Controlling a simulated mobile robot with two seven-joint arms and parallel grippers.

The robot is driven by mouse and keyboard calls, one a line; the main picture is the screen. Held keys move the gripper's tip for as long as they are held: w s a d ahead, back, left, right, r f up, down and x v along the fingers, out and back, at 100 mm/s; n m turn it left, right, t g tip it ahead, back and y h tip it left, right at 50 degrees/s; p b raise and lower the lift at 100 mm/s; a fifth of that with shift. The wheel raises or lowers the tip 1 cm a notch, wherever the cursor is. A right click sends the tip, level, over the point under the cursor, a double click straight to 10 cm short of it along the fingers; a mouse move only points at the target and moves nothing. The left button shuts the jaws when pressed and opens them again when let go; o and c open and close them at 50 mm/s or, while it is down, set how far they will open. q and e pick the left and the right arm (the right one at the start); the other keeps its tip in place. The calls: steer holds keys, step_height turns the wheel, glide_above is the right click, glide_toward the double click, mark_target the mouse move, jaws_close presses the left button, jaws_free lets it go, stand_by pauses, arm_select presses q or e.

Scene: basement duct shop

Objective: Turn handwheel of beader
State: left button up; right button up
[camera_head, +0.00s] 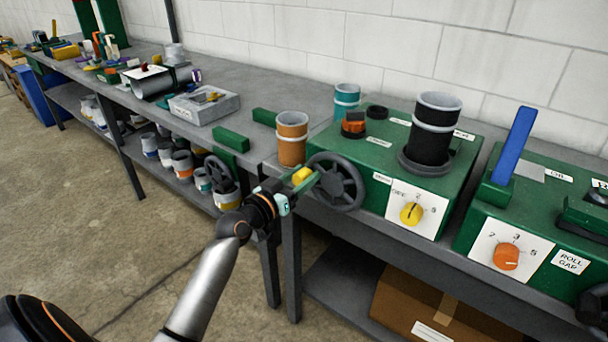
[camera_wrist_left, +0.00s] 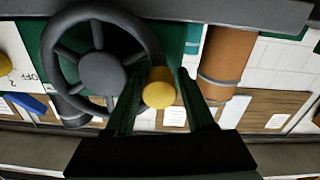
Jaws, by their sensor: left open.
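The beader is a green box (camera_head: 385,150) on the bench, with a dark handwheel (camera_head: 338,184) on its left side. The spoked handwheel also fills the upper left of the left wrist view (camera_wrist_left: 102,73). A yellow knob (camera_head: 302,174) sits on the wheel's rim. My left gripper (camera_head: 306,181) is at the knob with its fingers open. In the left wrist view the yellow knob (camera_wrist_left: 159,88) lies between the two green fingers, nearer the left one. I cannot tell whether either finger touches it. My right gripper is not in view.
An orange cylinder (camera_head: 292,140) stands just left of the beader. The beader's front has a yellow dial (camera_head: 411,213). Another green machine with a blue lever (camera_head: 515,143) stands to the right. A cardboard box (camera_head: 430,308) is on the lower shelf. The floor at left is clear.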

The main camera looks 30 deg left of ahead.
arm_select(q)
jaws_close()
stand_by(0.4)
stand_by(1.0)
